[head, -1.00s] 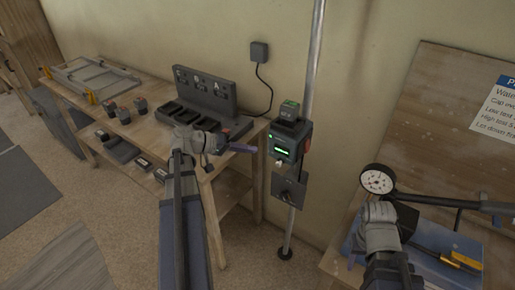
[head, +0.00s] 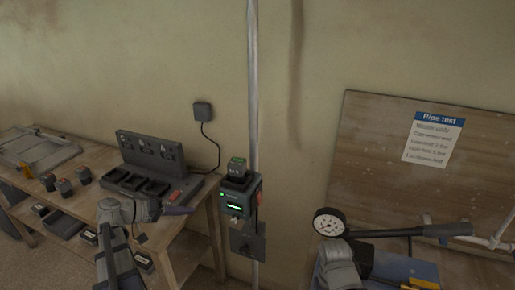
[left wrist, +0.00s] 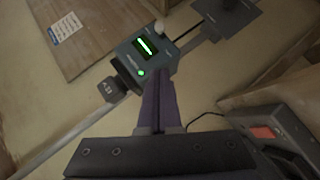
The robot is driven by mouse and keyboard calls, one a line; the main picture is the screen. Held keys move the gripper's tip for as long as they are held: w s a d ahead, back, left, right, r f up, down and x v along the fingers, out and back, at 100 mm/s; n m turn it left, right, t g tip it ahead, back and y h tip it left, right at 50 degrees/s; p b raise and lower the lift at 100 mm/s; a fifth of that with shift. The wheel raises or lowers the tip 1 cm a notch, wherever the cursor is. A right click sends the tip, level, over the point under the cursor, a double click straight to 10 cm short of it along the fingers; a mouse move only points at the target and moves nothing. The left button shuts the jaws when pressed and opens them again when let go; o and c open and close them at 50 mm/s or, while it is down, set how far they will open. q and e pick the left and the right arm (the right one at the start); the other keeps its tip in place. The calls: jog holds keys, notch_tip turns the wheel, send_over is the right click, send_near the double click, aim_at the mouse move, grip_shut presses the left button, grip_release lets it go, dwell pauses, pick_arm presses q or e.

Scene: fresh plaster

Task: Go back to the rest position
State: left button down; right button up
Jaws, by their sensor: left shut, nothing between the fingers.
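My left gripper (head: 179,210) reaches in from the lower left in the head view, in front of the bench. Its purple fingers are together and hold nothing; they also show in the left wrist view (left wrist: 158,98). The green-lit device (head: 238,200) on the pole is just right of the fingertips in the head view. In the left wrist view the device (left wrist: 146,56) lies beyond the fingertips; I cannot tell the exact gap. My right arm shows at the bottom right of the head view, beside the gauge (head: 329,222); its fingers are not visible.
A wooden bench (head: 100,192) at left bears a charger rack (head: 150,185) and several small battery-like blocks. The metal pole (head: 254,90) stands upright between bench and board. A pump with a long handle (head: 410,232) is at right, below the Pipe test sheet (head: 433,138).

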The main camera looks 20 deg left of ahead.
pick_arm(q)
jog(key=s+d+f+m+g+y, duration=0.15)
jog(key=d+f+g, duration=0.25)
jog(key=d, duration=0.7)
jog(key=d+f+m+g+y, duration=0.1)
jog(key=d+f+m+g, duration=0.3)
jog(key=d, duration=0.6)
jog(key=s+d+f+m+y, duration=0.1)
jog(key=s+d+f+y, duration=0.1)
jog(key=s+d+y, duration=0.2)
jog(key=s+d+f+m+g+y, duration=0.1)
jog(key=s+d+f+y, duration=0.2)
jog(key=d, duration=0.7)
jog(key=shift+s+g+y, duration=0.3)
jog(key=shift+s+y, duration=0.35)
jog(key=shift+s, duration=0.2)
jog(key=c, duration=1.6)
grip_release()
jog(key=shift+d+f, duration=0.1)
